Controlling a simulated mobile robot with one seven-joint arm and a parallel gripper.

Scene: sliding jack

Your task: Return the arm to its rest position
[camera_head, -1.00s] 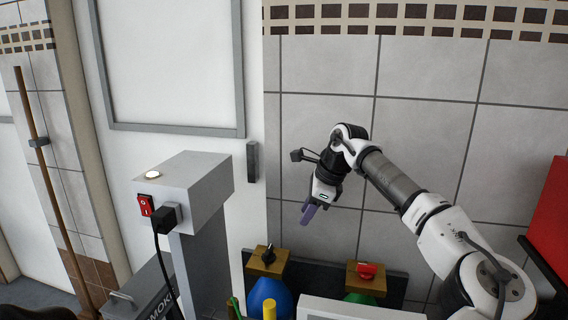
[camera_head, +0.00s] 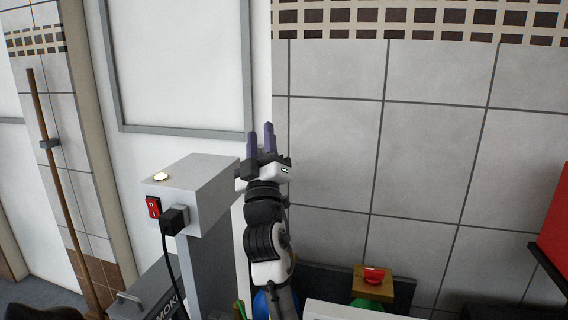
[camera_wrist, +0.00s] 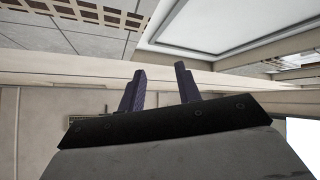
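My gripper (camera_head: 261,139) points upward in the head view, beside the grey box on the post. Its two purple fingers stand apart with nothing between them. In the wrist view the fingers of my gripper (camera_wrist: 158,85) are also spread and empty, with wall and ceiling beyond them. My arm rises from the bottom of the head view, and its lower links are out of frame.
The grey box (camera_head: 200,182) with a red switch (camera_head: 153,207) and black plug (camera_head: 175,220) stands close left of my gripper. A red object (camera_head: 556,225) is at the right edge. The tiled wall (camera_head: 430,140) is bare.

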